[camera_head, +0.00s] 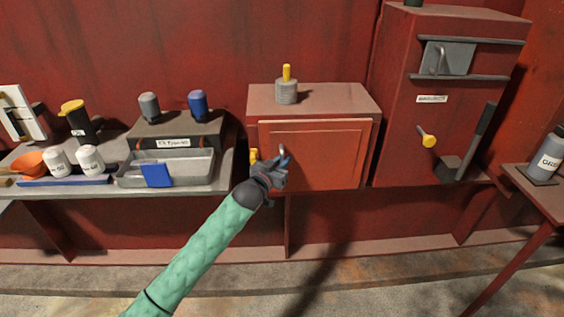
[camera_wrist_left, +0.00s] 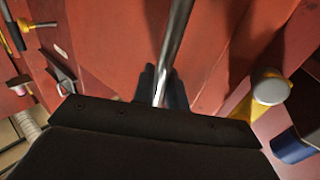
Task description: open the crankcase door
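The crankcase door (camera_head: 325,150) is a red raised panel on the front of a red box (camera_head: 310,98). It looks shut. A grey metal bar handle (camera_head: 283,151) stands out near its left edge and also shows in the left wrist view (camera_wrist_left: 176,35). My left gripper (camera_head: 275,175) is at this handle, with its green-sleeved arm coming from below. In the left wrist view the dark fingers (camera_wrist_left: 161,92) lie close on both sides of the bar. A yellow piece with a grey top (camera_wrist_left: 265,90) sits beside the door's left edge. My right gripper is out of view.
A bench with a grey tray (camera_head: 190,172), blue block (camera_head: 156,175) and bottles is at left. A weight with a yellow peg (camera_head: 286,90) stands on the box. A tall red cabinet (camera_head: 450,110) with a yellow knob and lever is at right. The floor in front is clear.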

